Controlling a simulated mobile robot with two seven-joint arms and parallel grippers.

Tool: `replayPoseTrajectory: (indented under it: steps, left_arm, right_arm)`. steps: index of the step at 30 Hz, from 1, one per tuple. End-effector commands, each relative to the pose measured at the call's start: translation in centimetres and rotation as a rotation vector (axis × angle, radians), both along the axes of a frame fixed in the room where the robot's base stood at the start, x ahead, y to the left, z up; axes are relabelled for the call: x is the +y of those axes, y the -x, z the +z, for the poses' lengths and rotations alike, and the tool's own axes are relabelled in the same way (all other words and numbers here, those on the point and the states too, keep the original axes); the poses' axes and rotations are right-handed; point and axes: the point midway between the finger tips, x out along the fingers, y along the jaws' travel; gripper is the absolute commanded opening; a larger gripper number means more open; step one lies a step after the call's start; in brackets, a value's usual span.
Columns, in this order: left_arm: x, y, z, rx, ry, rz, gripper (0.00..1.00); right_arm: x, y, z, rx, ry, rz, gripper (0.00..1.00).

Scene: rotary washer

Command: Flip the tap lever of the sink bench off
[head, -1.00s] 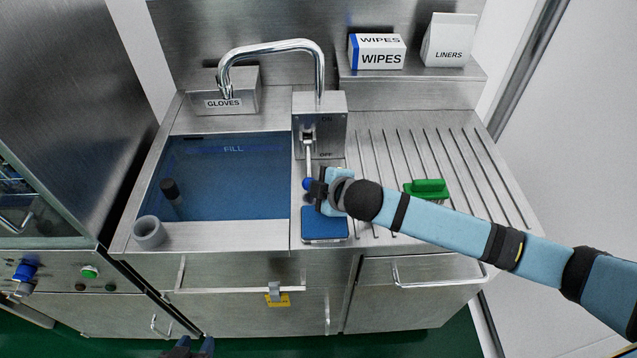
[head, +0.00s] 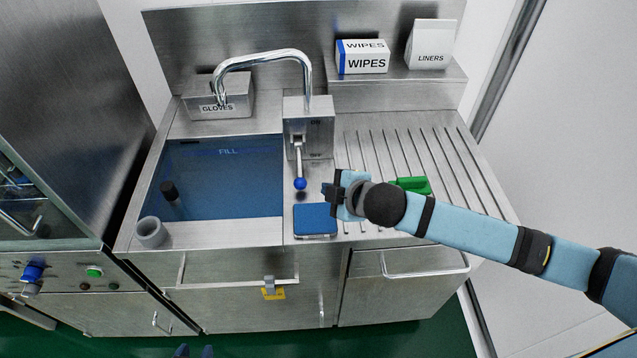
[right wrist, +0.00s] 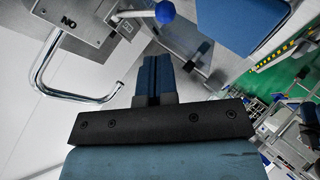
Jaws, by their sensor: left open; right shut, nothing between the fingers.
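The tap lever (head: 298,160) is a metal rod with a blue ball end (head: 300,183) on the front of the steel tap box (head: 312,128). My right gripper (head: 329,192) is shut and empty, just right of the ball with a small gap. In the right wrist view its closed blue fingers (right wrist: 153,78) point toward the lever's blue ball (right wrist: 165,11). My left gripper (head: 195,351) shows only as two separated blue fingertips at the bottom edge, open and away from the sink bench.
The chrome spout (head: 263,54) arches over the filled basin (head: 222,180). A blue pad (head: 315,220) lies in front of the lever. A green-handled thing (head: 412,185) is on the ribbed drainboard behind my right arm. A grey cup (head: 151,232) stands at the basin's front left.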

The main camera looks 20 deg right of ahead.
Motion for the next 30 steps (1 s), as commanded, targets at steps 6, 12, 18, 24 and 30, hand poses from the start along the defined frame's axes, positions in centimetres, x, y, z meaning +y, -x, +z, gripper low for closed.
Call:
replayPoseTrajectory:
  steps: [6,12,18,24,30]
  left_arm:
    - [0.0,-0.9,0.4,-0.015,0.001,0.000,0.43]
    - [0.0,-0.7,0.6,-0.017,0.002,0.001,0.43]
    - [0.0,-0.7,0.7,-0.017,0.002,0.001,0.43]
    - [0.0,-0.7,0.7,-0.017,0.002,0.002,0.43]
    - [0.1,-0.7,1.0,-0.015,0.001,0.002,0.43]
  right_arm:
    - [-1.1,2.7,1.6,-0.001,0.001,0.000,0.00]
    - [-1.4,3.5,2.1,0.000,0.001,0.001,0.00]
    - [-1.4,3.5,2.1,0.000,0.000,0.000,0.00]
    - [-1.4,3.5,2.1,0.000,0.000,0.000,0.00]
    - [-0.9,3.8,2.0,0.011,-0.032,-0.006,0.00]
